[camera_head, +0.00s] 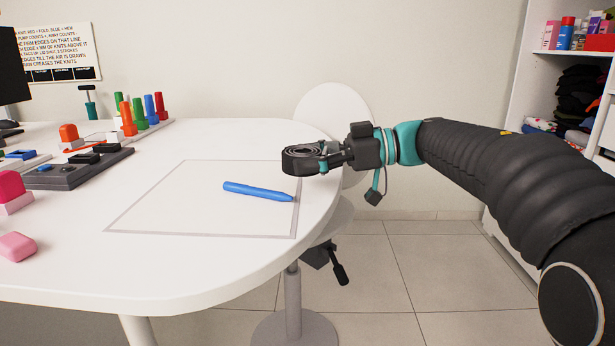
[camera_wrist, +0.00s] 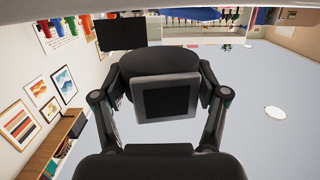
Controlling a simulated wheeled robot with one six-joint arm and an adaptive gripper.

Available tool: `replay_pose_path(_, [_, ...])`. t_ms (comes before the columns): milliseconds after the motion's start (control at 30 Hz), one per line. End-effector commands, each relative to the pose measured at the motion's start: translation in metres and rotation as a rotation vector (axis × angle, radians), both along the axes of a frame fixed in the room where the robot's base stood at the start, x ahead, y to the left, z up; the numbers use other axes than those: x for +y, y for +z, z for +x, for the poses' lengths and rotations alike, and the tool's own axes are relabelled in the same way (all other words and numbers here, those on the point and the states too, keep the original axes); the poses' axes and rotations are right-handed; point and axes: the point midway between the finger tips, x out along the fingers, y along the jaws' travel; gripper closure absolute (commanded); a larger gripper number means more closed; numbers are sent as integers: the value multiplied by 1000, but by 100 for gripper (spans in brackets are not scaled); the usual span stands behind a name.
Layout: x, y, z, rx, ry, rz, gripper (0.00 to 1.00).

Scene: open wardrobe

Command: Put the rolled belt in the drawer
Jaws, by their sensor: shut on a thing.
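The rolled belt (camera_head: 299,159) is a dark, flat coil held up at the right end of the white table. My gripper (camera_head: 324,157) is shut on its right side. In the wrist view the dark roll (camera_wrist: 158,62) sits between the two fingers of my gripper (camera_wrist: 163,97), with a grey square frame, perhaps the buckle, facing the camera. At the far right, the open wardrobe (camera_head: 518,92) is cut off by the picture edge. A white front with a dark handle (camera_head: 607,153) shows there; I cannot tell whether it is the drawer or whether it is open.
The white table (camera_head: 200,270) bears a blue pen (camera_head: 258,191) inside a marked outline and several coloured tools at the left. A white chair (camera_head: 335,105) stands behind the table's right end. Tiled floor (camera_head: 440,265) lies open between table and wardrobe, below my arm.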

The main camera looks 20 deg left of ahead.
Motion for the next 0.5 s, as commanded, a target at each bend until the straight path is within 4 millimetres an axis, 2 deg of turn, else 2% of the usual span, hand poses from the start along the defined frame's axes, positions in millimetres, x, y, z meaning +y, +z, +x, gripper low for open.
replay_pose_path(233, [0, -32, 0, 2, 0, 0, 68])
replay_pose_path(500, [-1, -36, 0, 0, 0, 0, 68])
